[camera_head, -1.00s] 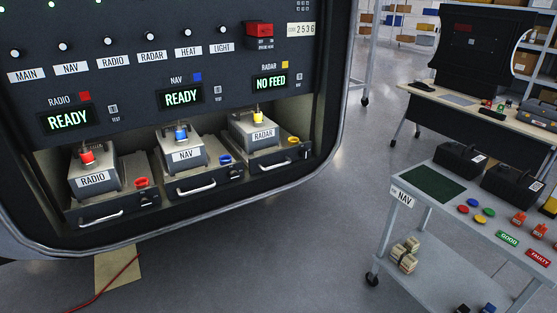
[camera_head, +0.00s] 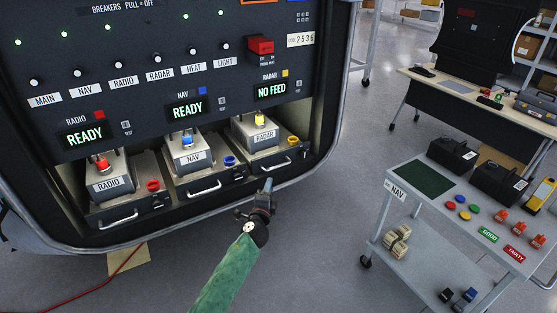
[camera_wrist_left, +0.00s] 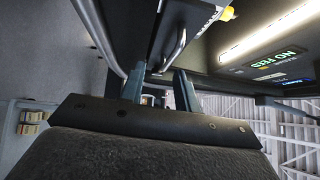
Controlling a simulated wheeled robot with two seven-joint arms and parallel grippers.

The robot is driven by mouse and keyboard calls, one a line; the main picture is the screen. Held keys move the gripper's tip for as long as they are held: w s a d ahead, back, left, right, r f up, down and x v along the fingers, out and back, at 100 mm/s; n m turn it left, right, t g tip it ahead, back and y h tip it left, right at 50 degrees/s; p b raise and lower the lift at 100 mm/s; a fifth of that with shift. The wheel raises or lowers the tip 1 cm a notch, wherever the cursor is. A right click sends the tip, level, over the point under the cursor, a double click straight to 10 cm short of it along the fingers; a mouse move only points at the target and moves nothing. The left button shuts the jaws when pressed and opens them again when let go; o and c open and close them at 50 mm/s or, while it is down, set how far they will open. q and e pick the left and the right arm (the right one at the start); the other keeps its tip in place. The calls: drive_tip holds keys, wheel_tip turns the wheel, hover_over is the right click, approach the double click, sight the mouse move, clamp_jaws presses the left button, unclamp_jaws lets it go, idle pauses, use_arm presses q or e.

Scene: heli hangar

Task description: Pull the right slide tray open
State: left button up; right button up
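The right slide tray (camera_head: 285,158) is the RADAR one in the console's lower bay. It sits level with the other two trays and holds a grey RADAR box (camera_head: 255,138) with a yellow-topped knob. Its bar handle (camera_head: 271,168) is on the front, and a metal handle also shows in the left wrist view (camera_wrist_left: 174,50). My left gripper (camera_head: 266,187) is just below and in front of this handle. In the left wrist view the two fingers (camera_wrist_left: 160,82) stand apart, with the handle just beyond their tips. Contact cannot be told. My right gripper is out of view.
The NAV tray (camera_head: 210,188) and RADIO tray (camera_head: 125,213) sit to the left in the same bay. The RADAR display (camera_head: 271,91) reads NO FEED. A grey NAV cart (camera_head: 410,207) stands at right, with clear floor between it and the console.

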sight(278, 167)
use_arm(q)
drive_tip(key=shift+w+d+r+m+h+p, duration=0.3)
drive_tip(key=shift+w+d+r, duration=0.2)
drive_tip(key=shift+w, duration=1.05)
drive_tip(key=shift+w+d+r+m+h+p, duration=0.2)
drive_tip(key=shift+w+d+r+m, duration=0.3)
drive_tip(key=shift+w, duration=1.05)
drive_tip(key=shift+w+d+r+m+h+p, duration=0.35)
drive_tip(key=shift+w+d, duration=0.3)
drive_tip(key=shift+w, duration=0.9)
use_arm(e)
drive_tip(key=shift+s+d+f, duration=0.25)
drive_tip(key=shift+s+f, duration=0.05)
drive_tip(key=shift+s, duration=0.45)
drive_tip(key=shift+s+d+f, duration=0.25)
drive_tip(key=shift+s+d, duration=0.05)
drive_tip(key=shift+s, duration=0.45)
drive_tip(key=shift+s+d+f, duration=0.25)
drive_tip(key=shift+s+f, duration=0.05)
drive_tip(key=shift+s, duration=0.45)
use_arm(q)
clamp_jaws()
